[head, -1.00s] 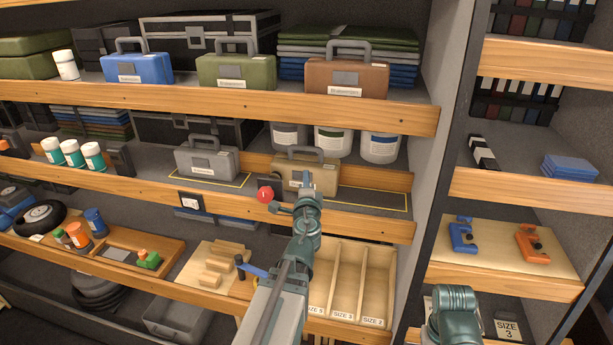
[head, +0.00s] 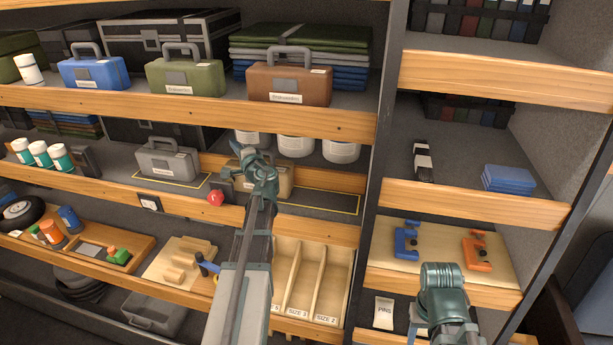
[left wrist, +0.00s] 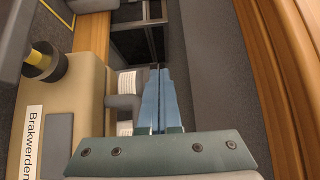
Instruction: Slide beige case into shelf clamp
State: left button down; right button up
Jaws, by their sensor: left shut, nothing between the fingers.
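The beige case (head: 283,180) stands on the middle shelf, partly hidden behind my left arm. In the left wrist view the beige case (left wrist: 75,110) fills the left side, with its white label and grey latch plate. My left gripper (head: 237,149) is shut and empty, its fingers raised by the case. In the left wrist view its blue fingers (left wrist: 159,95) are together, to the right of the case. A red knob (head: 215,198) sits at the shelf's front edge, left of the case; I cannot tell how the clamp is set.
A grey case (head: 165,160) stands left in a yellow outline. A bare outlined strip (head: 325,201) lies right of the beige case. The upper shelf's wooden edge (head: 190,110) runs above my left gripper. White tubs (head: 340,151) stand behind.

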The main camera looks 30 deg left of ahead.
pick_arm(q)
jog(key=shift+d, duration=0.1)
send_over(291, 173)
jog(key=v, duration=0.4)
jog(key=f+b, duration=0.6)
jog(key=d+f+b, duration=0.1)
jog(key=f+b, duration=0.3)
jog(key=shift+w+f, duration=0.1)
jog(key=shift+w, duration=0.1)
jog(key=shift+s+a, duration=0.1)
jog(key=shift+a, duration=0.4)
jog(key=a, duration=0.2)
jog(key=s+a, duration=0.1)
jog(key=a, duration=0.2)
jog(key=s+a, duration=0.1)
jog(key=a, duration=0.2)
jog(key=shift+s+a, duration=0.15)
jog(key=shift+a, duration=0.1)
